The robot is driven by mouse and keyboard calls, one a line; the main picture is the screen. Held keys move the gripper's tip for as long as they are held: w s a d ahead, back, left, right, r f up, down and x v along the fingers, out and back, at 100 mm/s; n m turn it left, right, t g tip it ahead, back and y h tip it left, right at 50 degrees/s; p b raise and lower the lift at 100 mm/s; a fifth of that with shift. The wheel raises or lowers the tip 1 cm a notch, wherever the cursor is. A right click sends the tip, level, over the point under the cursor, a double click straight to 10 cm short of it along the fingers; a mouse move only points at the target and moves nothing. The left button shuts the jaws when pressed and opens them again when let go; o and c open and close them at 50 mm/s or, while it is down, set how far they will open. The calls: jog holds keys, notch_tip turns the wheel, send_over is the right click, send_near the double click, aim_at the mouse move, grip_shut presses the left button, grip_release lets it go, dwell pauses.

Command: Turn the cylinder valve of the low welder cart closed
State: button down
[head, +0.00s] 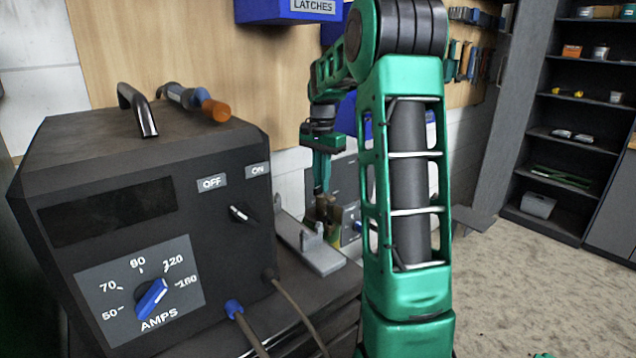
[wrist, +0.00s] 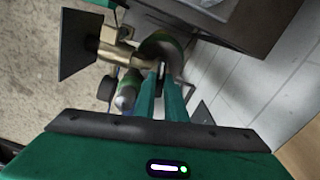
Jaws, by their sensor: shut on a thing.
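My gripper (head: 322,188) reaches down at the far end of my arm, just above the brass valve fittings (head: 328,210) of the low welder cart. In the wrist view my gripper (wrist: 162,75) has its two green fingers close together, shut on a small part of the cylinder valve. The fingers hide most of that part, so its turn angle is unclear. The brass valve body (wrist: 118,52) extends to the left of the fingertips. A rounded dark and green shape (wrist: 160,46), perhaps the cylinder top, lies beyond them.
A large dark welder (head: 140,240) with an AMPS dial (head: 151,298) fills the left. A grey bracket (head: 312,250) sits beside it. Blue bins (head: 285,10) hang on the wooden wall panel. Shelves (head: 570,110) stand at right; the floor (head: 525,270) before them is mostly clear.

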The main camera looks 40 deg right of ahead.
jog(key=shift+w+a+m, duration=0.15)
jog(key=shift+w+m, duration=0.05)
jog(key=shift+m, duration=1)
jog(key=c, duration=1.8)
grip_release()
jog(key=shift+w, duration=0.1)
notch_tip(320, 180, up, 11)
jog(key=shift+f, duration=0.1)
